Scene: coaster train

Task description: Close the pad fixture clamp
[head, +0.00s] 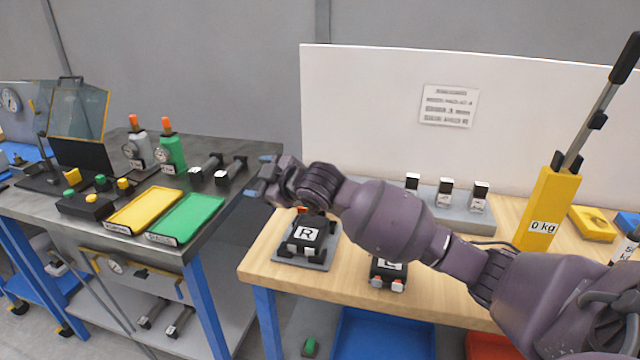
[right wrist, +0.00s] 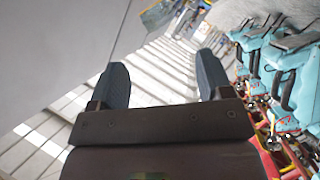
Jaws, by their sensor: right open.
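A black pad block marked R (head: 306,234) sits on a grey fixture plate (head: 303,261) at the left end of the wooden bench. A small orange-red part shows behind the block; my right arm partly covers this area, so I cannot tell the clamp's state. My right gripper (head: 262,178) is left of and above the fixture, over the gap between the two tables. It is open and empty, also in the right wrist view (right wrist: 162,82). The left gripper is not in view.
A second black block (head: 388,274) sits on the wooden bench (head: 345,290) below my right forearm. A grey stand (head: 460,215) with labelled parts and a yellow weighing device (head: 547,208) are farther right. A green tray (head: 187,218) and a yellow tray (head: 145,210) lie on the left table.

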